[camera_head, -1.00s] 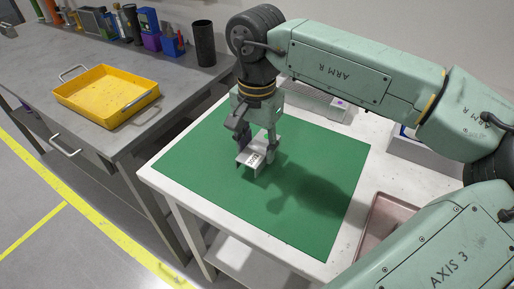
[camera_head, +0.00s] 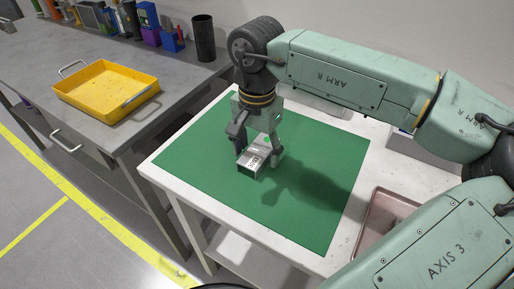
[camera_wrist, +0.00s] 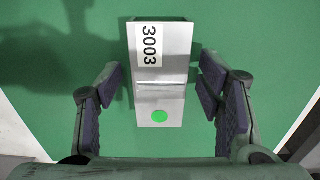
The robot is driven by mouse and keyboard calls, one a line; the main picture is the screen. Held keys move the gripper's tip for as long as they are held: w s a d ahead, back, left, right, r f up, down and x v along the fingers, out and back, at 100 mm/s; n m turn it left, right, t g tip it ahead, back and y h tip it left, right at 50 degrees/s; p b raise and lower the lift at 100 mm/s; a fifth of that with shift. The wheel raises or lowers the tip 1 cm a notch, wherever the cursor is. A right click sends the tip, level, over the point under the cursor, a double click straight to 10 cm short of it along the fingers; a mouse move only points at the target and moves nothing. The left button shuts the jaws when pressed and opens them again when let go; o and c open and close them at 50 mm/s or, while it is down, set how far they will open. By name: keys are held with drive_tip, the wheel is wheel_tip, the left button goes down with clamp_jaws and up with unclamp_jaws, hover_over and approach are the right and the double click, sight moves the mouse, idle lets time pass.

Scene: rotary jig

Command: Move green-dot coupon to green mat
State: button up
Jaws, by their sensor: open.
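The green-dot coupon (camera_head: 259,158) is a bent silver metal piece lying on the green mat (camera_head: 310,215). In the wrist view the coupon (camera_wrist: 165,92) shows a white label reading 3003 at its far end and a green dot at its near end. My gripper (camera_head: 259,149) is open over the coupon, low above the mat. In the wrist view the fingers of my gripper (camera_wrist: 162,80) stand on either side of the coupon, with green showing between them and its edges. Whether the fingertips touch the mat cannot be told.
The mat covers much of a white table (camera_head: 180,200). A pinkish tray (camera_head: 378,215) lies at the table's right, partly behind my arm. A grey bench at the left holds a yellow tray (camera_head: 75,100), a black cylinder (camera_head: 204,40) and several small items. The mat around the coupon is clear.

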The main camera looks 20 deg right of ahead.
sight(257, 153)
wheel_tip(257, 153, up, 12)
drive_tip(key=p, duration=0.5)
drive_tip(key=shift+r, duration=0.15)
drive_tip(key=shift+s, duration=0.1)
idle(0.3)
